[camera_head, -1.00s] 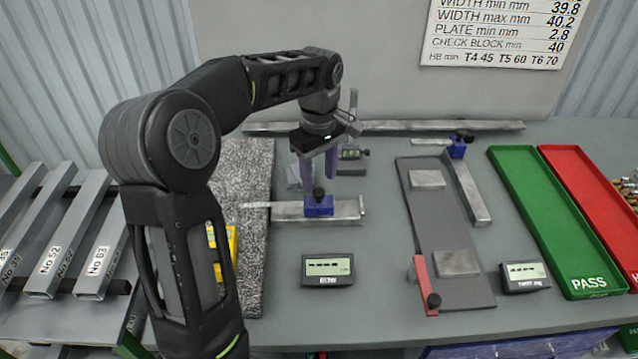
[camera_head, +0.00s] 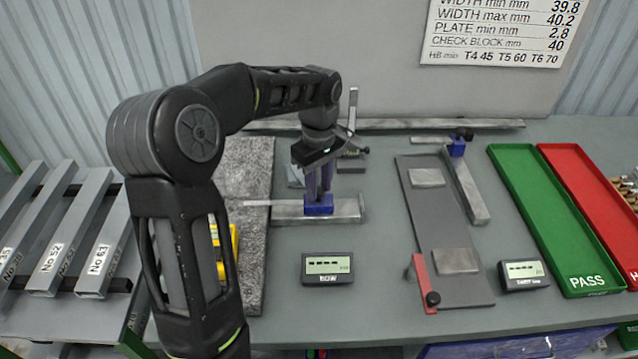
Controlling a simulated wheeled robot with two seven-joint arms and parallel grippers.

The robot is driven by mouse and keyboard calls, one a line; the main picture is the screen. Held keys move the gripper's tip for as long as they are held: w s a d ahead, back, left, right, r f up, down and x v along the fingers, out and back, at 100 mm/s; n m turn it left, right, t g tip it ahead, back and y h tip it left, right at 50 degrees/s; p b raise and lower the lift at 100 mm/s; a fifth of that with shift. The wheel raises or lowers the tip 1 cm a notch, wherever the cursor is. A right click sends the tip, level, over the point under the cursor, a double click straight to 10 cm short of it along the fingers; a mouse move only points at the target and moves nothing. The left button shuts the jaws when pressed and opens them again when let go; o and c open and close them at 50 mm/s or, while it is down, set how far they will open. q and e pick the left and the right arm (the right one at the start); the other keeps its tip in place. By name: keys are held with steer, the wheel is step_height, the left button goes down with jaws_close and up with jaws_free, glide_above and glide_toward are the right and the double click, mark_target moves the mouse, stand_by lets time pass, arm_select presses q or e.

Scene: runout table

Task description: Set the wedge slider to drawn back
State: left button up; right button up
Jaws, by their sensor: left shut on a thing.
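The wedge slider, as far as I can tell, is the blue block (camera_head: 318,207) on a grey metal bar (camera_head: 347,210) lying on the bench. A thin pale strip (camera_head: 257,203) sticks out from the bar's left end over the speckled plate. My left gripper (camera_head: 319,190) points down from above and is shut on the black knob on top of the blue block. Its fingers hide most of the knob. My right gripper is not in view.
Speckled plate (camera_head: 246,255) with a yellow tool (camera_head: 232,238) lies left, partly behind my arm. A small display (camera_head: 328,268) stands in front of the bar. A grey fixture plate (camera_head: 440,222), green tray (camera_head: 545,210) and red tray (camera_head: 590,195) lie right.

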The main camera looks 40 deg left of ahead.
arm_select(q)
jaws_close()
stand_by(0.8)
steer(key=shift+w+d, duration=0.25)
steer(key=w+d, duration=0.1)
steer(key=d, duration=0.1)
steer(key=w+d, duration=0.2)
steer(key=shift+w+d, duration=0.2)
steer(key=shift+d, duration=0.15)
steer(key=shift+s+a, duration=0.1)
steer(key=shift+a, duration=0.1)
steer(key=shift+d, duration=0.1)
steer(key=o, duration=0.8)
jaws_free()
